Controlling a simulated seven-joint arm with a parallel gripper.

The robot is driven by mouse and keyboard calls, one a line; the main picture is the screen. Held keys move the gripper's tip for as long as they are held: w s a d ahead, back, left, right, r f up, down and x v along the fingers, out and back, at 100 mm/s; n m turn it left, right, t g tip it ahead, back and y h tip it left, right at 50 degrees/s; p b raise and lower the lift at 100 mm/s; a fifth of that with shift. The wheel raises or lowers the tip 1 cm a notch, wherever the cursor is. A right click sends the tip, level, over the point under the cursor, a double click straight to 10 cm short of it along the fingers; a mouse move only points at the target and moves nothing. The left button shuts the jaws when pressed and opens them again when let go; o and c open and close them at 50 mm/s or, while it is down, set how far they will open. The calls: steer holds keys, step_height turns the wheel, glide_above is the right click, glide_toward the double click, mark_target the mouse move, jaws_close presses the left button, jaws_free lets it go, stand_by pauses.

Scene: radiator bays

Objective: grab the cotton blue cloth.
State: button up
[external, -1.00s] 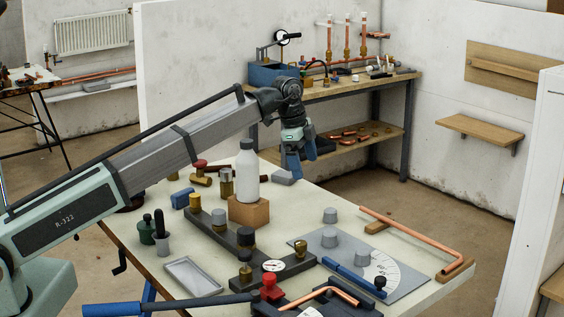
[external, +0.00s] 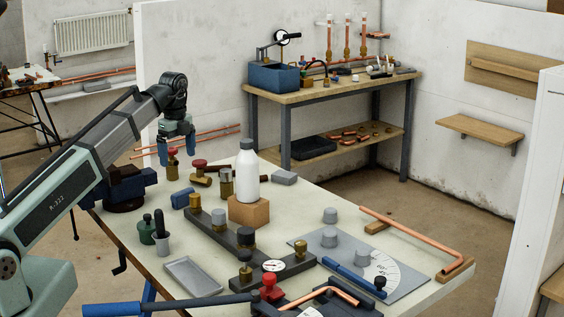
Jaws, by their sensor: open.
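I cannot clearly make out a blue cloth. A small blue block-shaped item (external: 182,198) lies on the left side of the table; I cannot tell whether it is folded cloth. My gripper (external: 177,151) points down over the table's far left part with its two blue fingers apart. A red-topped brass fitting (external: 172,163) shows just below the fingers.
A white bottle (external: 247,172) stands on a wooden block (external: 248,211) right of the blue item. A dark blue vise (external: 126,187) sits at the left edge. Brass fittings (external: 227,183) stand nearby. A grey tray (external: 193,275) lies nearer the front.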

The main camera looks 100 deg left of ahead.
mark_target(182, 192)
step_height(182, 192, down, 9)
steer(key=shift+r, duration=0.2)
steer(key=shift+w+f, duration=0.15)
steer(key=shift+f, duration=1.2)
steer(key=shift+w+f, duration=0.15)
steer(key=shift+f, duration=1.2)
steer(key=c, duration=0.8)
steer(key=shift+r, duration=0.1)
